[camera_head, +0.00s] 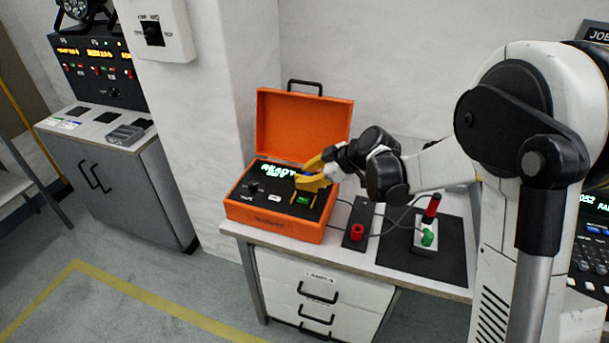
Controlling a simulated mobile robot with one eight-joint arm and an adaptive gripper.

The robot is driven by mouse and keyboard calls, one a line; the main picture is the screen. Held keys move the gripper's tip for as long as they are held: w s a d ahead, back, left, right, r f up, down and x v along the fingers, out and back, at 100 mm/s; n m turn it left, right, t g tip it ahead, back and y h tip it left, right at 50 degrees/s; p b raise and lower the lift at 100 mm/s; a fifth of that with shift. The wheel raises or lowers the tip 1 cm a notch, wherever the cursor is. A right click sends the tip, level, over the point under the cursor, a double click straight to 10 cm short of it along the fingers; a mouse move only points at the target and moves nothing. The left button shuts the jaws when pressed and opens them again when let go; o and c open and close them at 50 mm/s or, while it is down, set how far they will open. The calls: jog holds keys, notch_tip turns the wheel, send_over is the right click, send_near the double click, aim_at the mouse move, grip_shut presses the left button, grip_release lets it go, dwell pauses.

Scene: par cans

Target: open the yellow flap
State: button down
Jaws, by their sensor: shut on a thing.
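An open orange case (268,224) stands on the bench, with its lid up at the back. Its dark panel carries a lit display reading "READY", a knob on the left and a green button (303,200) at the front right. Yellow parts of the flap (294,196) show beside the green button. My gripper (302,174) reaches in from the right with its yellow fingers over the panel and is shut at the flap. A small blue patch shows between the fingers. The fingers hide much of the flap, so its exact angle is unclear.
A grey cabinet (120,190) stands at the left. The floor between is clear.

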jog(key=g, duration=0.1)
jog(key=w+m+g, duration=0.1)
jog(key=w+g+y, duration=0.1)
jog(key=shift+w+d+f+m+p, duration=0.15)
jog(key=shift+d+f+m+p, duration=0.15)
jog(key=shift+d+m, duration=0.1)
jog(key=shift+w+d+f+m+g+y, duration=0.15)
jog(key=shift+w+m+g+y, duration=0.1)
jog(key=shift+g, duration=0.25)
jog(key=shift+w+d+f+m+g+y, duration=0.1)
jog(key=shift+w+m+g+y, duration=0.15)
jog(key=shift+g, duration=0.25)
jog(key=c, duration=1.4)
grip_release()
jog(key=shift+f, duration=0.1)
jog(key=v, duration=1.2)
jog(key=shift+w, duration=0.15)
